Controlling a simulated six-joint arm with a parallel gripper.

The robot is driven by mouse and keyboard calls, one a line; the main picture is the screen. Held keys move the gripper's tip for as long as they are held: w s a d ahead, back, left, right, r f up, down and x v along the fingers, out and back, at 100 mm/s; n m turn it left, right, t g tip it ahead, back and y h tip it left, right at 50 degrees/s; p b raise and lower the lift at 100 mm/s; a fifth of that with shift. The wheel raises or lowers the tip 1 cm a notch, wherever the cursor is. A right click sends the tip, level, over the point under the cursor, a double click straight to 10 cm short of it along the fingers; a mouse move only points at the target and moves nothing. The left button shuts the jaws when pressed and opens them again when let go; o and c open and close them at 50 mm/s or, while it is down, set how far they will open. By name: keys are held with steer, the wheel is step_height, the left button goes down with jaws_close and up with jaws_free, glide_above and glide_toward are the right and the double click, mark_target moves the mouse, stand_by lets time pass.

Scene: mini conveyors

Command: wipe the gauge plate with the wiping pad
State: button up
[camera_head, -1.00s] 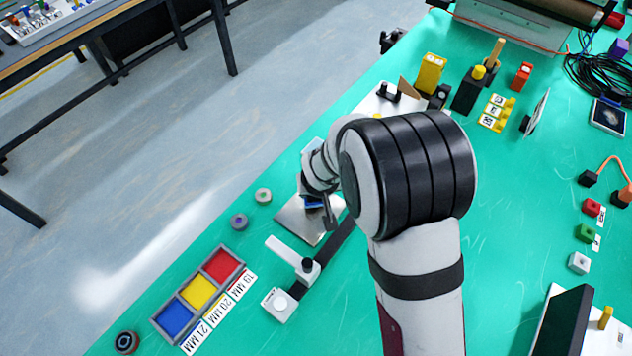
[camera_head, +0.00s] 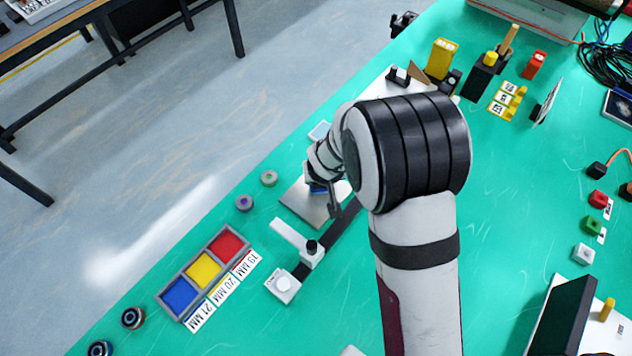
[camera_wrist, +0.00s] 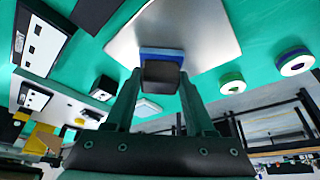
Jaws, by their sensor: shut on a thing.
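The gauge plate (camera_head: 302,203) is a flat grey metal square on the green table, left of my arm in the head view. It fills the top middle of the wrist view (camera_wrist: 205,20). My gripper (camera_wrist: 162,85) is shut on the dark grip of the wiping pad (camera_wrist: 163,53), which has a blue body. The pad is at the plate's near edge in the wrist view and overlaps it. I cannot tell if it touches the plate. In the head view my gripper (camera_head: 325,190) is over the plate, partly hidden by my arm.
A white-armed gauge stand (camera_head: 295,240) is beside the plate. Two small rings (camera_head: 244,202) lie to its left. A tray with blue, yellow and red compartments (camera_head: 165,305) is nearer. A pale blue square (camera_wrist: 147,107) lies beyond the pad.

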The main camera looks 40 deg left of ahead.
steer(key=shift+r, duration=4.05)
steer(key=w+d+r+m+h, duration=0.1)
steer(key=w+d+r+m, duration=0.1)
steer(key=d+r, duration=0.5)
steer(key=w+d+r+m+t+h, duration=0.1)
steer(key=w+d+r+m, duration=0.15)
steer(key=d, duration=0.85)
steer(key=w+d+r+m, duration=0.25)
steer(key=d+r, duration=0.25)
steer(key=d, duration=0.4)
steer(key=s+d+r+m+h, duration=0.1)
steer(key=s+d+r+m, duration=0.1)
steer(key=d, duration=0.6)
steer(key=shift+s+d+r, duration=0.4)
steer(key=shift+s+r, duration=0.25)
steer(key=shift+r, duration=0.15)
